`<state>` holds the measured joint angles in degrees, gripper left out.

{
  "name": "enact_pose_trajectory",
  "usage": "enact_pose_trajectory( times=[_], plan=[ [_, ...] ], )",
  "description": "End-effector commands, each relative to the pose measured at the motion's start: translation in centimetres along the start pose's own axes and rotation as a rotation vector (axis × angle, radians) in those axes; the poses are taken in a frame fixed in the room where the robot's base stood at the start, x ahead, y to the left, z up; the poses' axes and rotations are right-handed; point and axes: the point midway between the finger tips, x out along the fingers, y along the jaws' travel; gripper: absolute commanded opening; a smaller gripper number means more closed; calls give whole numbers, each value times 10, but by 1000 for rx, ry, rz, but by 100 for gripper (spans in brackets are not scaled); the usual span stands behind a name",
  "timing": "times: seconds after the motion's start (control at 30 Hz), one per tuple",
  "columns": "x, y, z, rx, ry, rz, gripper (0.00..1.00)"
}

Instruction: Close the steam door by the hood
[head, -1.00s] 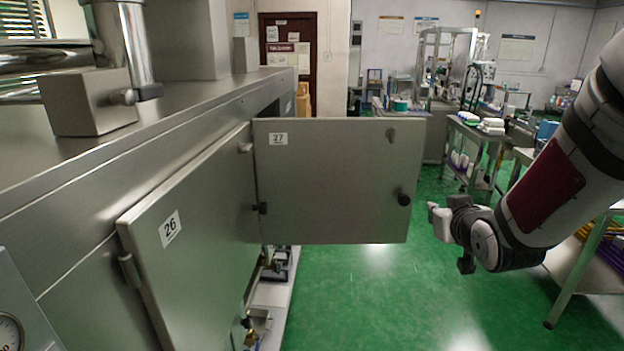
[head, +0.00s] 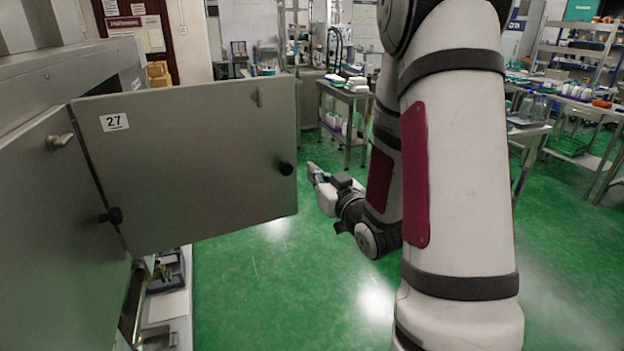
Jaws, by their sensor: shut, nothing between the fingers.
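The steam door labelled 27 (head: 195,165) stands open, swung out from the steel machine on hinges at its left edge. A dark round knob (head: 286,169) is near its free right edge. My gripper (head: 316,172) is shut and empty, to the right of the door's free edge, apart from it in the picture. It points up and left. I cannot tell the exact depth gap between gripper and door. The steel machine body (head: 50,90) with its hood runs along the left, and its opening behind the door is mostly hidden.
Door 26's panel (head: 50,230) lies along the machine at left. A low ledge with trays (head: 168,275) shows below the open door. Steel tables (head: 350,100) with goods stand behind. Shelving and a bench (head: 575,120) stand at right. Green floor (head: 270,300) is clear in front.

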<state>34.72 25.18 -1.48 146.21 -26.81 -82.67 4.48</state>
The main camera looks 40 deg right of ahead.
Motion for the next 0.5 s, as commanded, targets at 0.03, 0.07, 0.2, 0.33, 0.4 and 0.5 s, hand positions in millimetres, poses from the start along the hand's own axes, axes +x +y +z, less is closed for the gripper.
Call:
enact_pose_trajectory(
  times=[0.03,0.07,0.2,0.33,0.4,0.5],
  plan=[
    [5,0,3,-3,2,1,0],
    [6,0,3,-3,3,1,0],
    [13,0,3,-3,2,2,0],
    [40,-1,0,-1,-1,-1,0],
    [53,0,0,-1,0,-1,0],
    [73,0,0,-1,0,0,0]
  ],
)
